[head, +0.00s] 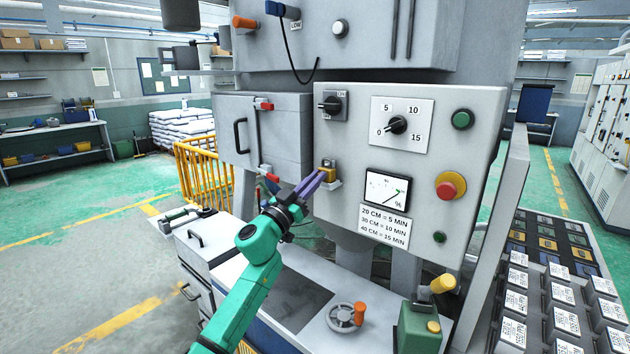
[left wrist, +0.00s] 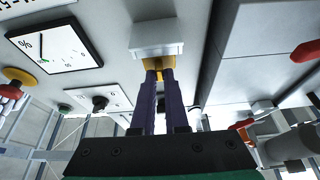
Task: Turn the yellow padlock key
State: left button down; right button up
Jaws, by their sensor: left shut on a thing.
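The yellow padlock (head: 328,171) sits at a small grey bracket on the lower left of the grey control panel's front. In the left wrist view, the yellow padlock key (left wrist: 153,64) shows between the tips of the purple fingers, close against the grey bracket (left wrist: 157,37). My left gripper (head: 321,177) reaches up from the lower left and is shut on this yellow piece. The fingers hide much of it, so I cannot tell how far it is turned. My right gripper is not in either view.
The control panel (head: 356,241) carries a dial (head: 397,125), a switch (head: 331,105), a gauge (head: 387,190) and a red button (head: 450,186). A grey cabinet door (head: 268,133) is left of the padlock. Below stands a bench with a handwheel (head: 340,317).

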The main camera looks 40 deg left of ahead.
pick_arm(q)
jog(key=shift+m, duration=0.3)
jog(key=m+g+h, duration=0.1)
jog(key=m+h, duration=0.1)
jog(key=m, duration=0.3)
jog(key=m+g+h, duration=0.1)
jog(key=m+h, duration=0.1)
jog(key=m, duration=0.4)
jog(key=m+g+h+b, duration=0.1)
jog(key=m+g+h, duration=0.1)
jog(key=m, duration=0.4)
jog(key=shift+h, duration=0.4)
jog(key=c, duration=0.9)
grip_release()
jog(key=shift+f, duration=0.15)
